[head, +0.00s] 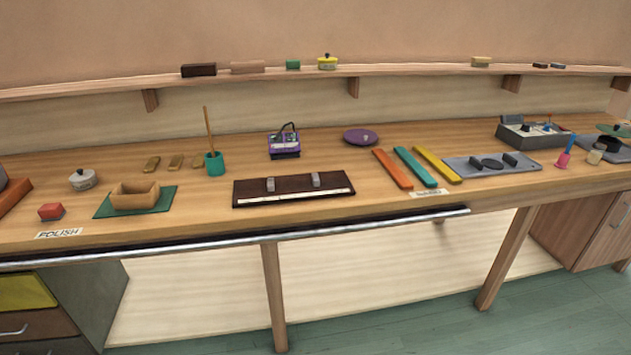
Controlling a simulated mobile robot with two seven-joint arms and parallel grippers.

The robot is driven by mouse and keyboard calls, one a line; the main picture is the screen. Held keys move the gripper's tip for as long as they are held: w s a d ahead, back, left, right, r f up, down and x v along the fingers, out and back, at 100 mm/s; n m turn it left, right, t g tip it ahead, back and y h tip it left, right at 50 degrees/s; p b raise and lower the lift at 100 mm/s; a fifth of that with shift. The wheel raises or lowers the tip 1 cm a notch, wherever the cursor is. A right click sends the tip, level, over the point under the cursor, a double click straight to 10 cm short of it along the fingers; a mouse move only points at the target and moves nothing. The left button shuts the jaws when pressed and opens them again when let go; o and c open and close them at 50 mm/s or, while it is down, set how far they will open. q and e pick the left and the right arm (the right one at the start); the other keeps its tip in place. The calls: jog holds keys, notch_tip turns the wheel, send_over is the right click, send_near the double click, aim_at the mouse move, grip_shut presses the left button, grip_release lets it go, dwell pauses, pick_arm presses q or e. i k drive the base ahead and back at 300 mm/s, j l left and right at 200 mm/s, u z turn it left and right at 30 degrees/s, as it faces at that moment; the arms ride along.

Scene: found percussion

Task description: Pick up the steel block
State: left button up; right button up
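I cannot tell for sure which thing is the steel block. Two small grey, metal-looking pieces stand on a dark brown board (248,198) with a pale strip along its front: a left grey piece (270,184) and a right grey piece (315,180). Neither of my grippers is in view.
The long wooden bench also holds a wooden box (135,196) on a green mat, a teal cup (214,164) with a stick, a purple device (284,145), a purple disc (361,137) and coloured bars (415,167). A metal rail (330,231) runs along the front edge.

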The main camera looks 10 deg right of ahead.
aim_at(316, 180)
jog(key=i+l+z, duration=0.1)
jog(key=l, duration=0.3)
jog(key=i+l+z, duration=0.1)
jog(key=i+l, duration=0.15)
jog(key=l, duration=0.2)
jog(key=i+l+z, duration=0.25)
jog(key=i+l, duration=0.2)
jog(key=l, duration=0.3)
